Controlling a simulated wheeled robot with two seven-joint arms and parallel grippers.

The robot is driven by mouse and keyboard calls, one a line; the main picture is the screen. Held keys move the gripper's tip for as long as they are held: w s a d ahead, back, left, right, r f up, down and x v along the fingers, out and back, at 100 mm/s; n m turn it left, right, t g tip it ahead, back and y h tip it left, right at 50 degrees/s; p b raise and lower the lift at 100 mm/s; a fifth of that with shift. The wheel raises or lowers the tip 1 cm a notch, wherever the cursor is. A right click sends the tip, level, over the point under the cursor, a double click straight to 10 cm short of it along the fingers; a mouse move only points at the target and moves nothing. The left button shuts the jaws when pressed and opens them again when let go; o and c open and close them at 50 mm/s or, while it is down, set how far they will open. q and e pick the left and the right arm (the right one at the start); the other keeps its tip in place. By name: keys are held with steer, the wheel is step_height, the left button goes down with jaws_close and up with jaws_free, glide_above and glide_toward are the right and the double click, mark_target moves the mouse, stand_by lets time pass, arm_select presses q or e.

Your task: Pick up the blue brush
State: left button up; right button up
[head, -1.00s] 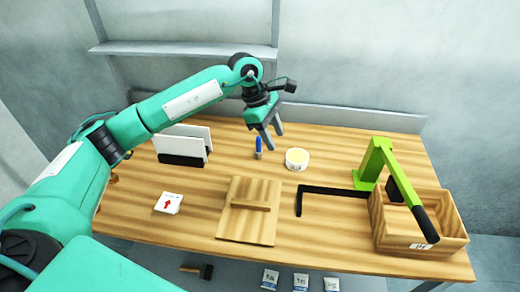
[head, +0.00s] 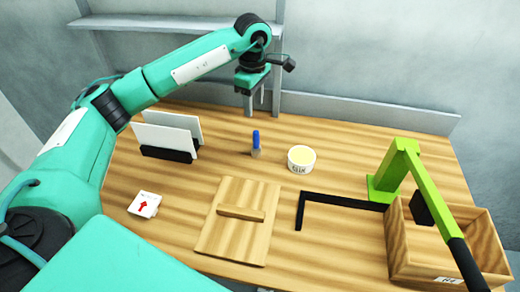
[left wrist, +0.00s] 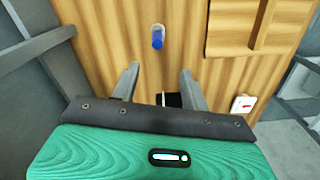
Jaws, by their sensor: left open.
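The blue brush (head: 256,142) stands upright on the wooden table, its blue handle up and a grey part below. It also shows in the left wrist view (left wrist: 158,38), ahead of the fingertips and between their lines. My left gripper (head: 256,110) is above the far part of the table, behind and above the brush, fingers pointing down. It is open and empty, and apart from the brush. In the left wrist view my left gripper (left wrist: 160,72) shows both fingers spread. My right gripper is not in view.
A white glue tub (head: 301,160) stands right of the brush. A black holder with white panels (head: 167,153) is to the left. A wooden board with a handle (head: 237,240), a black L-shaped bar (head: 340,194), a green lever (head: 400,165) and a wooden box (head: 400,249) take up the front and right.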

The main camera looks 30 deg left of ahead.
mark_target(256, 131)
arm_select(q)
step_height(256, 131, down, 9)
steer(key=p, duration=0.2)
steer(key=shift+w+p, duration=0.1)
steer(key=shift+p, duration=0.2)
steer(key=shift+f, duration=0.15)
step_height(256, 131, down, 4)
steer(key=p, duration=0.2)
steer(key=shift+w+d+p, duration=0.15)
steer(key=shift+p, duration=0.25)
steer(key=shift+f, duration=0.4)
jaws_close()
